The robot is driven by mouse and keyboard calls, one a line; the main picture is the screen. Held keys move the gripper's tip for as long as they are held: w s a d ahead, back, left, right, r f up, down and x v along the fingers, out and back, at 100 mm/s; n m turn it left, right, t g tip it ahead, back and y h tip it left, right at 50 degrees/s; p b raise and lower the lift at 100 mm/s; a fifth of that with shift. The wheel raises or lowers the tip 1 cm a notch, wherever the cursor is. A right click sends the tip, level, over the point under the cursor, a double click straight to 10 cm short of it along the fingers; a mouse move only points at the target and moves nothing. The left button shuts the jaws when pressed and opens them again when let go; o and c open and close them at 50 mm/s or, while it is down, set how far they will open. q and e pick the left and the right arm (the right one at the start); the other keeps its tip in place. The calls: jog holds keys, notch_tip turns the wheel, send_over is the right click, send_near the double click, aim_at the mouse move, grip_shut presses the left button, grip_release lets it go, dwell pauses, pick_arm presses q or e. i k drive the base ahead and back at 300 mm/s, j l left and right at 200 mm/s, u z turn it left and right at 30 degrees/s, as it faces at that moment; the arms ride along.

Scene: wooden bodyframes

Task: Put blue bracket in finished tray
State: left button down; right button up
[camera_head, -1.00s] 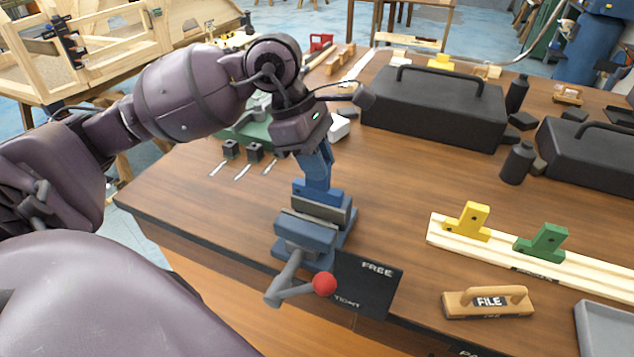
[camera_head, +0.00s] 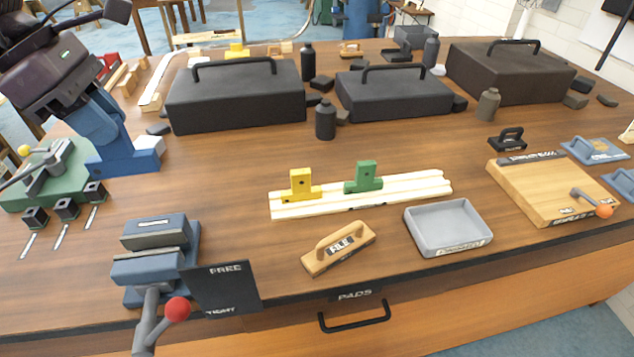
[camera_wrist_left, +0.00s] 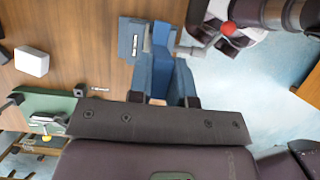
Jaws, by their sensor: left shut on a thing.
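The blue bracket (camera_head: 134,164) is at the left of the head view, above and behind the bench vise (camera_head: 155,232). My left gripper (camera_head: 100,125) is shut on the bracket's upright part, with the wide blue base below it. The fingers hide part of the upright, and the height over the table is hard to tell. The vise jaws look empty. A grey open tray (camera_head: 420,238), apparently empty, stands near the front edge; its label is too small to read. My right gripper is not in view.
A yellow bracket (camera_head: 301,187) and a green bracket (camera_head: 362,178) stand on a pale wooden rail (camera_head: 420,192). A file block (camera_head: 338,248) lies between vise and tray. Black cases (camera_head: 235,105) line the back. A wooden board (camera_head: 545,185) is right of the tray.

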aim_at(445, 229)
jog(key=i+l, duration=0.1)
jog(key=l, duration=0.55)
jog(key=i+l, duration=0.1)
jog(key=l, duration=1.2)
jog(key=i+l, duration=0.15)
jog(key=l, duration=0.5)
